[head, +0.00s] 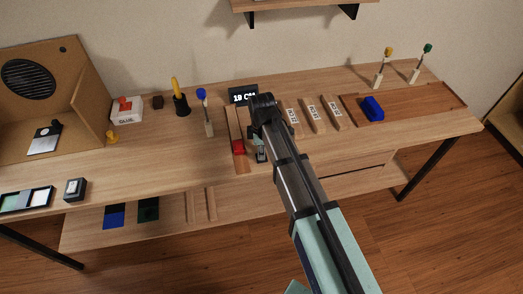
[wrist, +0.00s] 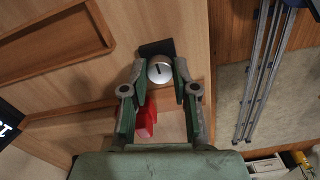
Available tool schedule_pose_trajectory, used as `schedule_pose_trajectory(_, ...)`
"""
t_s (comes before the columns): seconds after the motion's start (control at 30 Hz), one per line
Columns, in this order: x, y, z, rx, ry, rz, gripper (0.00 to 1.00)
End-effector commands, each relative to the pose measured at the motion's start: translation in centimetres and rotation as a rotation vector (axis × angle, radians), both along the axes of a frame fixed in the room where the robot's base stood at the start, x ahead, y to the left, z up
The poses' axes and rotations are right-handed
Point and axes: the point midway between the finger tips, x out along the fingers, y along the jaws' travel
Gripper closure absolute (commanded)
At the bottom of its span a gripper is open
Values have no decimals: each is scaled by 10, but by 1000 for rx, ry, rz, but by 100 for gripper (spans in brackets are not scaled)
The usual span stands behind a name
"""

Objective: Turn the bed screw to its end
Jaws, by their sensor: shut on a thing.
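The bed screw (wrist: 160,68) is a round silver head with a dark slot, in front of a black plate in the wrist view. My gripper (wrist: 160,74) has one green-grey finger on each side of the head and is shut on it. In the head view my gripper (head: 261,154) points down beside the front end of a wooden rail with a red block (head: 238,147). The arm hides the screw there.
A small black display (head: 243,95) stands behind the rail. Several labelled wooden strips (head: 313,114) lie to the right, then a wooden tray (head: 430,98) with a blue block (head: 373,108). A blue-topped switch (head: 205,112) stands to the left.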

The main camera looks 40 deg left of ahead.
Motion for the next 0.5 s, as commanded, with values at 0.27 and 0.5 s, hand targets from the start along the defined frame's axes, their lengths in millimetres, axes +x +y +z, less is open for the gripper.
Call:
schedule_pose_trajectory(0.27, 0, 0, 0, -1, 1, -1, 47)
schedule_pose_trajectory(0.5, 0, 0, 6, 0, 0, -1, 47)
